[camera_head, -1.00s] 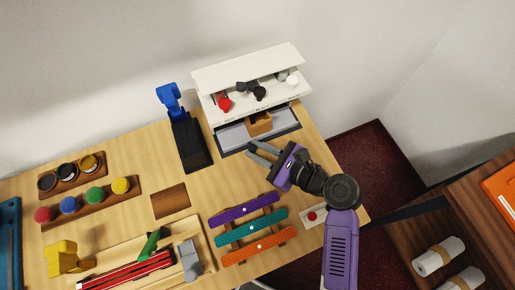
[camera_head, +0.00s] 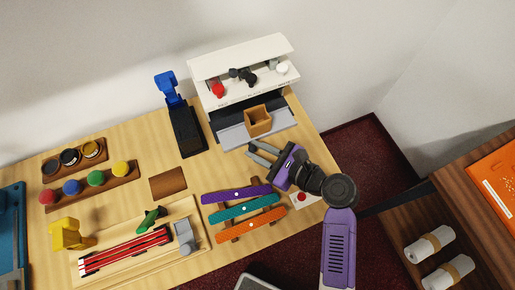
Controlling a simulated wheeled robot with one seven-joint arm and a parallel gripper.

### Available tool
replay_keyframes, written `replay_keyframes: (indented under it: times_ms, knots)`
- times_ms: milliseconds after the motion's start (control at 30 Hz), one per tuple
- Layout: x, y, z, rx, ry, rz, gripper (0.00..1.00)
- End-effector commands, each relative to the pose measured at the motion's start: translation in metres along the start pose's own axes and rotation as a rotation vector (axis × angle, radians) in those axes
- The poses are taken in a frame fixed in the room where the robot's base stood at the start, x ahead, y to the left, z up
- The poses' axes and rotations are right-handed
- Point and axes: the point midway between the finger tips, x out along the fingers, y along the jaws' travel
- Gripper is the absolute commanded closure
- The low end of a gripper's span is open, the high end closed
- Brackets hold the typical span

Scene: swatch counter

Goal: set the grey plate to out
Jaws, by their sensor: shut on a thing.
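The grey plate (camera_head: 235,138) sits low under the white cabinet (camera_head: 222,101) at the back of the counter. It is slid partway out toward me, with a dark gap behind it. A brown open box (camera_head: 257,121) stands on it. My gripper (camera_head: 250,149) is at the plate's front edge, its two fingers pointing left. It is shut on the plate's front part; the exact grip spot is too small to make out.
Purple, teal (camera_head: 247,209) and orange bars lie on a rack in front of my gripper. A small white plate with a red button (camera_head: 302,197) is beside my arm. A black stand with a blue top (camera_head: 185,128) is left of the cabinet.

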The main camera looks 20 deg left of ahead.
Motion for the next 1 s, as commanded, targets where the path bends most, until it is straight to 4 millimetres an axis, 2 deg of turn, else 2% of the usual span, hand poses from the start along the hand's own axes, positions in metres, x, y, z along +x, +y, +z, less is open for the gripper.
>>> replay_keyframes:
  times_ms: [33, 67, 100, 467, 800, 1000]
  knots:
    - [0.0, 0.0, 0.0, -0.001, -0.001, 0.0, 0.77]
    - [0.0, 0.0, 0.0, -0.001, -0.001, 0.0, 0.71]
    - [0.0, 0.0, 0.0, 0.0, -0.001, 0.0, 0.7]
    - [-0.005, 0.0, 0.0, 0.001, 0.0, -0.001, 0.7]
    - [-0.057, 0.0, -0.001, 0.001, 0.0, -0.003, 0.7]
    - [-0.076, 0.0, 0.0, 0.0, 0.0, -0.002, 0.7]
